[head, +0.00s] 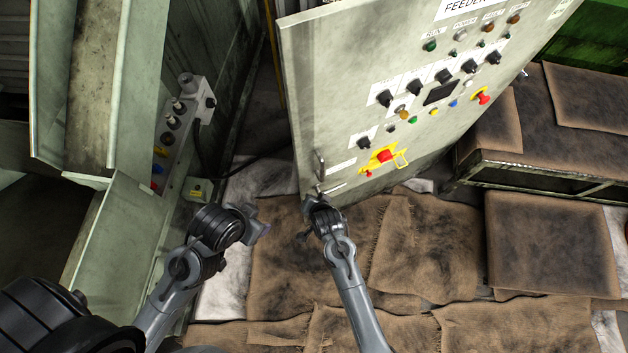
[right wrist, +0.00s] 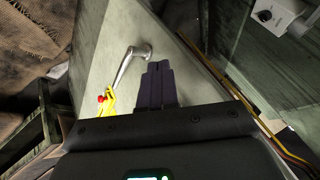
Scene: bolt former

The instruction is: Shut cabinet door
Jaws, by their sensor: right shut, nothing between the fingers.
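The cabinet door (head: 345,120) is a pale grey-green panel with rows of knobs, lamps and a red-and-yellow switch (head: 383,156). It stands swung out at an angle in the head view. Its metal handle (head: 320,168) is near the lower left edge; the handle also shows in the right wrist view (right wrist: 126,63). My right gripper (head: 314,206) is at the door's lower left corner, just below the handle. In the right wrist view its fingers (right wrist: 157,82) are together and empty, beside the handle. My left gripper (head: 258,229) is left of the door; its finger opening is unclear.
A machine housing (head: 110,200) with a small button panel (head: 172,135) stands at the left. Worn brown mats (head: 420,245) cover the floor. A low mat-topped bench (head: 560,130) stands right of the door. A yellow-edged cable run (right wrist: 268,130) passes right of the fingers.

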